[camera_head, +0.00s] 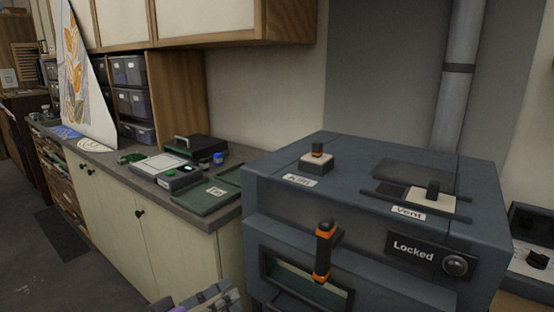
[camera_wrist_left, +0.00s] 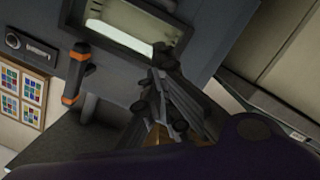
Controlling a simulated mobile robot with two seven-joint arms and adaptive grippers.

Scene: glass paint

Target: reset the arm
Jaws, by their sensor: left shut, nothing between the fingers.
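My left gripper (camera_head: 212,298) shows at the bottom edge of the head view, low in front of the counter and left of the kiln. In the left wrist view its dark fingers (camera_wrist_left: 160,62) are together and hold nothing. They overlap the lower edge of the kiln window in that picture; I cannot tell the gap. The grey-blue kiln (camera_head: 350,225) stands at the right with a black and orange door handle (camera_head: 323,252). The handle also shows in the left wrist view (camera_wrist_left: 76,72), apart from the fingers. My right gripper is not in view.
The kiln has a "Locked" panel (camera_head: 425,255), a switch (camera_head: 317,160) and a vent slider (camera_head: 432,192). The counter (camera_head: 235,212) holds green trays (camera_head: 205,197), a control box (camera_head: 180,178) and a blue-lidded jar (camera_head: 218,159). Open floor (camera_head: 90,270) lies at the left.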

